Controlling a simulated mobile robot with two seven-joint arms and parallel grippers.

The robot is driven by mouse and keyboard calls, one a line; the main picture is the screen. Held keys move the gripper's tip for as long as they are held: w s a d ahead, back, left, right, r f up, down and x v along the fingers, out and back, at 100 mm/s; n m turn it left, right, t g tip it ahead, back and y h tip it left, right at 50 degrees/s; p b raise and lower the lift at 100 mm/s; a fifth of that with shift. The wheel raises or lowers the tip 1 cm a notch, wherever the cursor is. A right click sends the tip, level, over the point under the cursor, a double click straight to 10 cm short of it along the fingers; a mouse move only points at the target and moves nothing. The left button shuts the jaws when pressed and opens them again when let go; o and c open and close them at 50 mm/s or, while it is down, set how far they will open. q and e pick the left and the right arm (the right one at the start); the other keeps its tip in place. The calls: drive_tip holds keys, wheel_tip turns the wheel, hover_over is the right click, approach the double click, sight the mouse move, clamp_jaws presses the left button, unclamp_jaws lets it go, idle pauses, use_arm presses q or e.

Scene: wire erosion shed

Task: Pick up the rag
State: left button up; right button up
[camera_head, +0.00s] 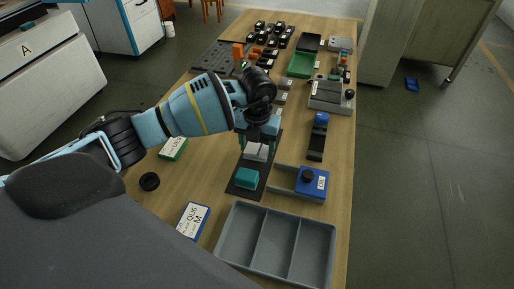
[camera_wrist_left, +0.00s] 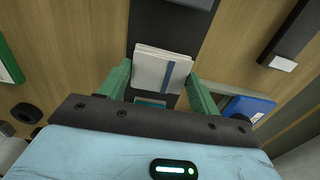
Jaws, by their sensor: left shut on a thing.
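The rag (camera_head: 256,153) looks like a small folded white-grey cloth. In the left wrist view the rag (camera_wrist_left: 158,68) shows a dark blue stripe near its right side. My left gripper (camera_head: 259,139) comes down over it from above, with one green finger on each side. The left wrist view shows the gripper (camera_wrist_left: 160,76) shut on the rag. The rag is at the dark mat (camera_head: 238,190); I cannot tell whether it still touches it. A teal block (camera_head: 247,178) lies on the mat just nearer. My right gripper is not in view.
A grey divided tray (camera_head: 322,228) stands at the table's near end. A blue box with a black knob (camera_head: 312,183) is right of the mat. A black ring (camera_head: 149,181) and labelled cards (camera_head: 193,220) lie left. Several parts and a green tray (camera_head: 300,65) fill the far end.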

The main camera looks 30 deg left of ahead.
use_arm(q)
wheel_tip(320, 180, up, 3)
drive_tip(key=shift+f, duration=0.15)
drive_tip(key=w+d+b, duration=0.1)
drive_tip(key=w+d, duration=0.2)
drive_tip(key=d, duration=0.1)
drive_tip(key=w+d+b, duration=0.1)
drive_tip(key=w+d, duration=0.1)
drive_tip(key=d, duration=0.2)
drive_tip(key=w+d+r+b, duration=0.1)
drive_tip(key=w+d, duration=0.2)
drive_tip(key=d, duration=0.2)
drive_tip(key=shift+w, duration=0.35)
drive_tip(key=shift+w+d, duration=0.1)
drive_tip(key=shift+d, duration=0.1)
